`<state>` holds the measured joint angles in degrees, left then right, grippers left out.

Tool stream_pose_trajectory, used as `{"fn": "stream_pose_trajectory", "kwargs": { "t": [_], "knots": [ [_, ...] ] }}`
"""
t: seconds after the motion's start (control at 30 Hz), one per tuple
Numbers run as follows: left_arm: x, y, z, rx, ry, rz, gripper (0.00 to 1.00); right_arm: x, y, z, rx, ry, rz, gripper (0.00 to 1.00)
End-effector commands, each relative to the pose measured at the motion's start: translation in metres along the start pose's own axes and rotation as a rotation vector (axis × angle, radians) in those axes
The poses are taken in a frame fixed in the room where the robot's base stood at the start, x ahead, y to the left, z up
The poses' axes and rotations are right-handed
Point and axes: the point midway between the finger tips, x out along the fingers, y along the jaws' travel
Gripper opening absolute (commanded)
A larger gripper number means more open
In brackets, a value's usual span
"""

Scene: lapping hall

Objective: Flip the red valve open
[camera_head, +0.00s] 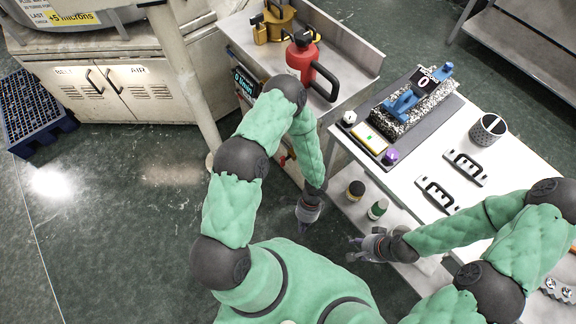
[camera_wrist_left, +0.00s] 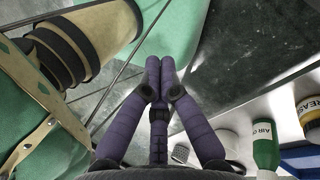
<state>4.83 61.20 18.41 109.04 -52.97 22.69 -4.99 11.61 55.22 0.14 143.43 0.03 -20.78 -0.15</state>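My left gripper (camera_head: 303,228) hangs well below and away from the valve, beside the lower shelf. In the left wrist view its two purple fingers (camera_wrist_left: 160,62) are together with nothing between them. My right gripper (camera_head: 351,249) is low in the middle, its fingers seeming apart and empty. The valve does not show in the wrist view.
The white table (camera_head: 409,182) at right holds a blue-handled block (camera_head: 416,100), a cup (camera_head: 488,130) and black-and-white plates (camera_head: 465,166). Bottles (camera_head: 377,209) stand on the shelf below. A pale post (camera_head: 185,80) rises left of the bench.

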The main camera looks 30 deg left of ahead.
Motion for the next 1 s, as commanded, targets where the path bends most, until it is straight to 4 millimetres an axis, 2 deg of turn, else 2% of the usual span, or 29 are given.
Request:
{"fn": "stream_pose_trajectory", "kwargs": {
  "t": [0.03, 0.17, 0.2, 0.3, 0.43, 0.5, 0.6, 1.0],
  "knots": [
    [0.010, -0.021, 0.003, 0.105, -0.077, -0.057, 0.00, 0.004, 0.002, 0.000, 0.000, 0.000, 0.000, 0.40],
    [0.015, -0.085, 0.010, 0.351, -0.292, -0.240, 0.00, 0.010, 0.004, 0.000, 0.000, 0.000, 0.000, 0.40],
    [0.011, -0.105, 0.010, 0.414, -0.357, -0.304, 0.00, 0.011, 0.004, -0.001, 0.000, 0.000, 0.000, 0.40],
    [-0.002, -0.152, 0.003, 0.541, -0.506, -0.461, 0.00, 0.015, 0.005, -0.001, 0.000, 0.000, 0.000, 0.40],
    [-0.026, -0.195, -0.011, 0.641, -0.653, -0.635, 0.00, 0.018, 0.006, -0.001, 0.000, 0.000, 0.000, 0.40],
    [-0.037, -0.209, -0.017, 0.671, -0.705, -0.701, 0.00, 0.019, 0.007, -0.001, 0.000, 0.000, 0.000, 0.40],
    [-0.047, -0.220, -0.024, 0.694, -0.747, -0.758, 0.00, 0.019, 0.007, -0.001, 0.000, 0.000, 0.000, 0.40],
    [-0.051, -0.224, -0.025, 0.699, -0.763, -0.779, 0.00, 0.019, 0.007, -0.001, 0.000, 0.000, 0.000, 0.40]
  ]
}}
